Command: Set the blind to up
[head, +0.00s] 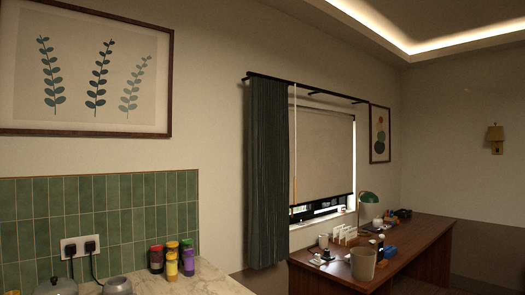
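The blind (322,150) is a pale roller sheet over the window on the far wall. It hangs most of the way down, with a dark bottom bar above a strip of uncovered window (318,210). A thin pale cord or wand (294,140) hangs at its left side, with a brownish lower end. A dark green curtain (267,170) hangs from a black rod just left of the blind. Neither of my grippers shows in the head view.
A brown desk (420,245) stands below and right of the window, with a green lamp (369,198), a bin-like container (363,264) and small items on it. A counter (205,280) with jars and a kettle is at lower left.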

